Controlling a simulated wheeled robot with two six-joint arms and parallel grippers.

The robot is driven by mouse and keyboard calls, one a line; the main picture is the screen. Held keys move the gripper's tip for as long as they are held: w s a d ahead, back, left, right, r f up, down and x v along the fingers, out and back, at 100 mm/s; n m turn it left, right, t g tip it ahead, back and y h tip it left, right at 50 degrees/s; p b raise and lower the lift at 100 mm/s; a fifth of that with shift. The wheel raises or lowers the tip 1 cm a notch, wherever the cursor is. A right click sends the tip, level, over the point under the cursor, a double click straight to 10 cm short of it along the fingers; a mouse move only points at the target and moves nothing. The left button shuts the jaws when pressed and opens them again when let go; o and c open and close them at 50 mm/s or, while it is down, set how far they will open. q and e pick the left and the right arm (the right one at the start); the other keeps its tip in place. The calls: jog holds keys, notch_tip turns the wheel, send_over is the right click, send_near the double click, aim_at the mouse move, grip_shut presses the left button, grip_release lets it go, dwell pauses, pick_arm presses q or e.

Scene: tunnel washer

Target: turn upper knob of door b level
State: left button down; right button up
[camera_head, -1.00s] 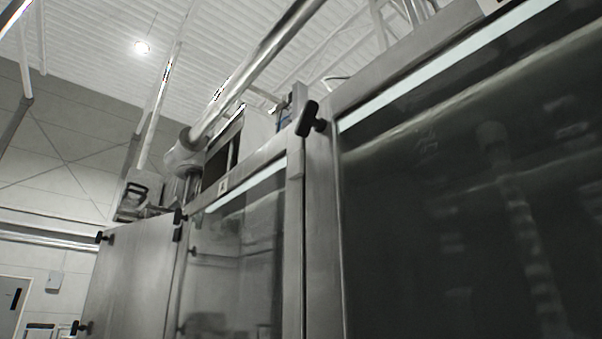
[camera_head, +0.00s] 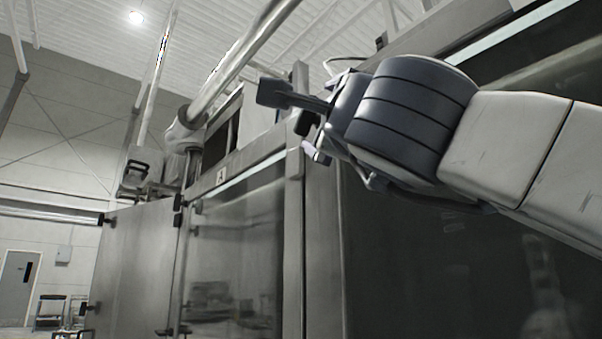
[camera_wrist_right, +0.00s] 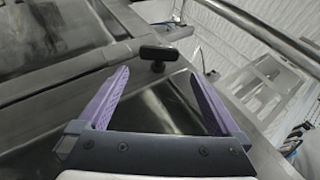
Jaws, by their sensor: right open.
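A black bar-shaped knob (camera_head: 305,123) is at the top of the frame between the two glazed doors, partly hidden by my right gripper in the head view. In the wrist view the knob (camera_wrist_right: 158,53) lies across the picture, just beyond and between the fingertips. My right gripper (camera_head: 296,124) is open, with its fingers around the knob's area. Its two purple fingers (camera_wrist_right: 158,76) are spread with nothing between them; contact with the knob is not visible. The large dark glazed door (camera_head: 400,270) is on the right, mostly behind my arm. My left gripper is not in view.
The glazed door marked A (camera_head: 235,250) and a plain steel panel (camera_head: 135,265) with more black knobs stand to the left. A thick pipe (camera_head: 240,65) runs overhead. A grey door (camera_head: 18,285) is far left.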

aim_at(307, 116)
jog(key=p+x, duration=0.7)
jog(key=x, duration=0.1)
jog(key=shift+w+r+p, duration=0.2)
jog(key=shift+p, duration=0.15)
jog(key=shift+w+a+r, duration=0.1)
jog(key=shift+w+r, duration=0.1)
jog(key=shift+w, duration=0.25)
